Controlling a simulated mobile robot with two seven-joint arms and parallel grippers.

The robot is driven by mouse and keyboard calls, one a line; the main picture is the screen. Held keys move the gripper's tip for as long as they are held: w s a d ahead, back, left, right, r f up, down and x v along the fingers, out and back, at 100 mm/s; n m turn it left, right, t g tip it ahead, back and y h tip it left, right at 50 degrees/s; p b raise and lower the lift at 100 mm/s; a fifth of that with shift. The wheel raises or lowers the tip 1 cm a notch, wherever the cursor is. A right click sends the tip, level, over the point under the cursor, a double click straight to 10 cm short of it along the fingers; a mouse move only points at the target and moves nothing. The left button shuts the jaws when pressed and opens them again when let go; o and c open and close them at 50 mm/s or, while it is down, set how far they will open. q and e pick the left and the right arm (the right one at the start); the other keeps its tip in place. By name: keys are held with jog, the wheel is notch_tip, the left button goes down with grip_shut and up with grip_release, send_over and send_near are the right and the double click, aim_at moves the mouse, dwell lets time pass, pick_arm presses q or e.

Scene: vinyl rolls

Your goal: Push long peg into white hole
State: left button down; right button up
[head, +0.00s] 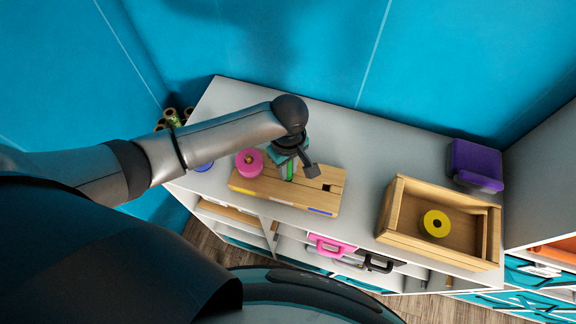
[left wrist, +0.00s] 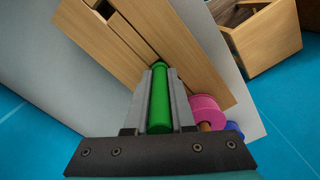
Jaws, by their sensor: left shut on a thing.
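My left gripper (head: 289,175) is above the middle of a wooden block (head: 258,189) and is shut on a long green peg (left wrist: 160,100). In the left wrist view the peg lies between the two grey fingers, its far end towards the block (left wrist: 195,62). I cannot tell whether its end touches the block or sits in a hole. A dark square hole (head: 327,187) shows in the block to the right of the gripper. No white hole can be made out clearly. My right gripper is not in view.
A pink roll (head: 249,162) stands at the block's left end, close to the gripper. A blue roll (head: 204,167) is further left. A wooden crate (head: 388,208) holding a yellow roll (head: 437,223) and a purple box (head: 474,163) are at the right. The grey top (head: 362,160) between block and crate is clear.

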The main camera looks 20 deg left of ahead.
pick_arm(q)
jog(key=shift+s+f, duration=0.2)
jog(key=shift+f, duration=0.45)
dwell(1.2)
jog(key=c, duration=0.8)
grip_release()
jog(key=o, duration=0.6)
jog(key=shift+w+r, duration=0.15)
jog(key=shift+r, duration=0.1)
jog(key=shift+r, duration=3.4)
